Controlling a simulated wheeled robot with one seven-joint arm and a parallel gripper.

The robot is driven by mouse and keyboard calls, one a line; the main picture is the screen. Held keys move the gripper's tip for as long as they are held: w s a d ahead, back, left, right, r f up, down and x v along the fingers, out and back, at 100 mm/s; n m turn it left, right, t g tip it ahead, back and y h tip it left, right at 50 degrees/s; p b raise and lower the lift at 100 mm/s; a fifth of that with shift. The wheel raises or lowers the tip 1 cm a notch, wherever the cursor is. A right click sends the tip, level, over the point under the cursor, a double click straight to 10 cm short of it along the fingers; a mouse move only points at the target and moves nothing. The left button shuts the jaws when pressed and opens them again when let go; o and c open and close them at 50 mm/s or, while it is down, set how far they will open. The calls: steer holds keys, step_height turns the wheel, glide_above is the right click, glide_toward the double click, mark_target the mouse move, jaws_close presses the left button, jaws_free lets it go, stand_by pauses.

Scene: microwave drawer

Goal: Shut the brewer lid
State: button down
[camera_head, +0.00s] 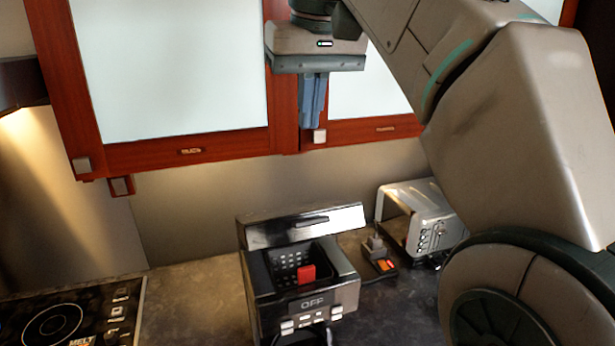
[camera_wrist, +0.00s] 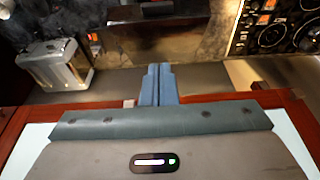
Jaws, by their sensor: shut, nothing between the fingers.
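The brewer (camera_head: 305,299) stands on the counter in the lower middle of the head view, its front marked OFF. Its lid (camera_head: 302,226) is raised at the back, and the open top shows a dark inside with a red piece (camera_head: 307,274) in it. My gripper (camera_head: 311,126) is high above the brewer, in front of the wall cabinets, pointing down and apart from the lid. Its blue fingers (camera_wrist: 156,70) are together with nothing between them.
Red-framed wall cabinets (camera_head: 185,152) hang behind my gripper. A silver toaster (camera_head: 425,226) stands right of the brewer, with a small dark device (camera_head: 379,259) between them. A black cooktop (camera_head: 75,318) is at lower left. Bare counter (camera_head: 190,290) lies left of the brewer.

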steer(key=b, duration=0.1)
glide_above(306, 216)
steer(key=x, duration=0.3)
steer(key=s+x, duration=0.1)
steer(key=x, duration=0.4)
steer(key=shift+s+d+f, duration=0.2)
steer(key=shift+d+f, duration=0.05)
steer(key=shift+f, duration=0.35)
steer(key=shift+s+d+f, duration=0.1)
steer(key=shift+s+f, duration=0.15)
steer(key=shift+f, duration=0.35)
steer(key=shift+s+d+f, duration=0.1)
steer(key=shift+s+f, duration=0.15)
steer(key=shift+f, duration=0.4)
steer(key=shift+s+f, duration=0.3)
steer(key=shift+f, duration=0.4)
steer(key=shift+d, duration=0.1)
steer(key=shift+f, duration=0.1)
